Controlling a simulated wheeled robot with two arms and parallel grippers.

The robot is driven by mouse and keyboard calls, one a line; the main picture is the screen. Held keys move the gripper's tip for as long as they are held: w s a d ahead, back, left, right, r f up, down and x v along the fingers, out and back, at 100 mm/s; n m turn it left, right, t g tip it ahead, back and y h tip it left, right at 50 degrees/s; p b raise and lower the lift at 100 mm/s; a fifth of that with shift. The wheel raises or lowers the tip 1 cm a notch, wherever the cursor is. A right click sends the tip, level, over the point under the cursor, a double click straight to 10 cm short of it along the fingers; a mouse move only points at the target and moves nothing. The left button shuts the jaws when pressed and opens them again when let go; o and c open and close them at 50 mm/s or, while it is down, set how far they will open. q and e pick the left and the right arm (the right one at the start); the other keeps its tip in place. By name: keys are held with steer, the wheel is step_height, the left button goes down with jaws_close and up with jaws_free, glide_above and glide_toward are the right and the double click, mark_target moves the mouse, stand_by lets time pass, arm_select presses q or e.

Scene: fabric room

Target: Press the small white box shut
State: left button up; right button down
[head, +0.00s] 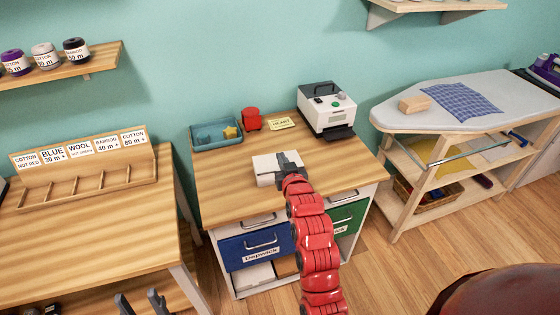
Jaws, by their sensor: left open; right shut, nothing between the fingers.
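The small white box (264,167) sits on the wooden table (235,205), near its middle. Its top looks flat, but I cannot tell whether the lid is fully closed. My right gripper (284,160) is shut and empty, with its fingers at the right part of the box top. They look to be on or just above it; contact is not clear. The gripper and wrist hide the right side of the box. My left gripper (143,302) is open and empty at the bottom edge of the view, well away from the box.
Behind the box are a blue tray (205,146), a red object (251,119), a yellow note (282,123) and a white machine (325,110). A rack (85,178) stands on the left table. An ironing board (450,121) is at right. The tabletop's front left is clear.

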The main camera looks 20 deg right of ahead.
steer(key=f+t+b, duration=0.1)
steer(key=b, duration=0.1)
steer(key=s+f+t+b, duration=0.1)
steer(key=f+t+b, duration=0.1)
steer(key=b, duration=0.1)
steer(key=s+f+t+b, duration=0.1)
steer(key=f+b, duration=0.1)
steer(key=b, duration=0.1)
steer(key=shift+f+t, duration=0.25)
steer(key=shift+t, duration=0.05)
steer(key=shift+s+f, duration=0.1)
steer(key=shift+f, duration=0.2)
steer(key=shift+f+b, duration=0.2)
steer(key=shift+b, duration=0.1)
steer(key=shift+r, duration=0.1)
